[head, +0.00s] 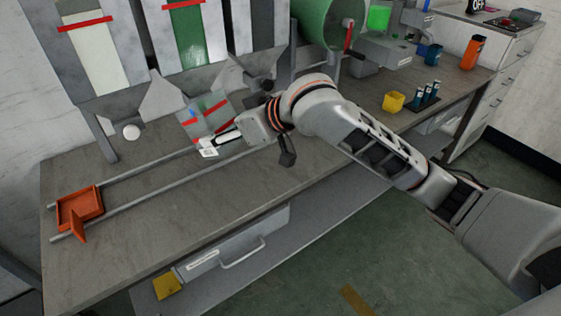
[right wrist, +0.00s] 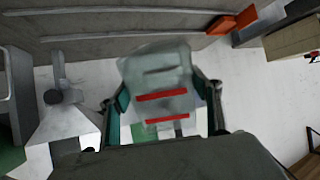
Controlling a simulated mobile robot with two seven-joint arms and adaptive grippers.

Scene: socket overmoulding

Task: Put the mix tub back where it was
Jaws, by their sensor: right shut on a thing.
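The mix tub (head: 205,118) is a grey, see-through tub with red bands. It is tilted and sits at the end of my right gripper (head: 229,137), in front of the hoppers. In the right wrist view the tub (right wrist: 158,78) lies between the two fingers of my right gripper (right wrist: 166,104), which is shut on it. Something white and green shows below its lower red band. I cannot tell from the head view whether the tub touches the rails below it. My left gripper is not in view.
Two rails (head: 150,193) run along the bench (head: 190,210), with an orange tray (head: 80,207) at their left end. Hoppers with red lines and a green drum (head: 325,22) stand behind. A yellow cup (head: 393,101) is at the right. The bench front is clear.

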